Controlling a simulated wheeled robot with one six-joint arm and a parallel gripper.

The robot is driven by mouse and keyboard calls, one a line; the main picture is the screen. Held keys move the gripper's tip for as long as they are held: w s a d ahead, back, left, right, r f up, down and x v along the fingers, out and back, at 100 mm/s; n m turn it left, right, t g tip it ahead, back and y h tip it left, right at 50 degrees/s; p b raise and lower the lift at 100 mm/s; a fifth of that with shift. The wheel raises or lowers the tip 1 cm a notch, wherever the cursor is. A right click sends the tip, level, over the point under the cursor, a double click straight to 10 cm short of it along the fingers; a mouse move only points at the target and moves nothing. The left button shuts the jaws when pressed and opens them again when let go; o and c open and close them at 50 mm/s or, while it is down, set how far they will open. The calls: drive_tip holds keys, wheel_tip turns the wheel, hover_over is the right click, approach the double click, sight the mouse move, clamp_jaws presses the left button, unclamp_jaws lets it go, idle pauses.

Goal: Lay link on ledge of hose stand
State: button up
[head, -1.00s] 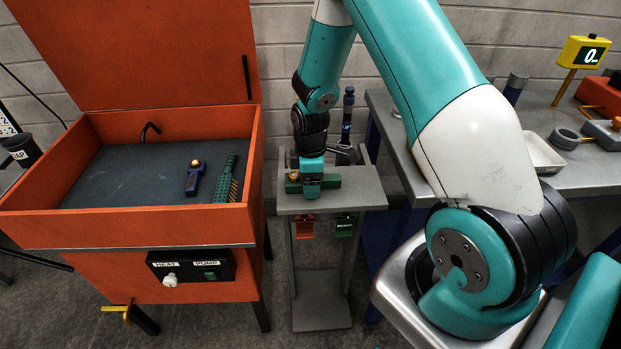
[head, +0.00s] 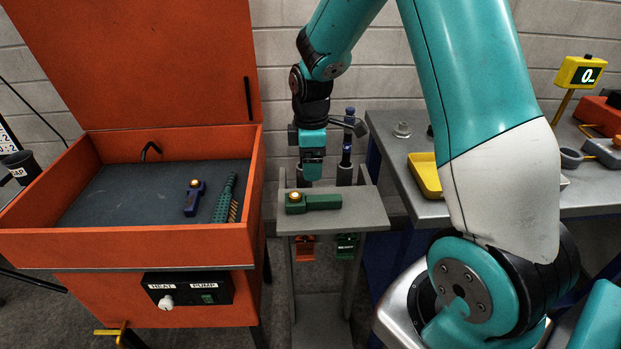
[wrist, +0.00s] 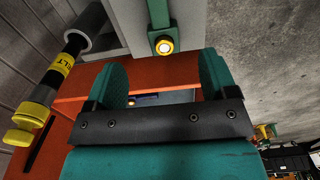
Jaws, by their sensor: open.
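A green link (head: 320,202) with a round brass-coloured button lies flat on the grey ledge (head: 365,213) of the hose stand (head: 330,318). My gripper (head: 312,176) is above and slightly behind the link, apart from it. In the wrist view my gripper (wrist: 163,80) shows two teal fingers spread wide with nothing between them. The link (wrist: 160,14) also shows there, beyond the fingertips, with its button near them. Part of the ledge behind my gripper is hidden.
An orange open-lidded tank (head: 130,238) stands left, holding a blue piece (head: 194,198) and a green toothed piece (head: 225,198). Dark hose handles (head: 347,148) rise behind the ledge. A grey bench (head: 408,181) with a yellow tray (head: 425,175) stands right.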

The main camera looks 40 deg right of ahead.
drive_tip(key=s+a+r+m+y, duration=0.1)
drive_tip(key=s+a+r, duration=0.3)
drive_tip(key=a+r, duration=0.3)
drive_tip(key=s+a+r+m+y, duration=0.1)
drive_tip(key=s+a+r, duration=0.2)
drive_tip(key=s+a, duration=0.4)
drive_tip(key=s+a+r+m+y, duration=0.2)
drive_tip(key=s+a+r, duration=0.2)
drive_tip(key=s+a, duration=0.4)
drive_tip(key=s, duration=0.3)
drive_tip(key=shift+s, duration=0.35)
drive_tip(key=shift+c, duration=0.3)
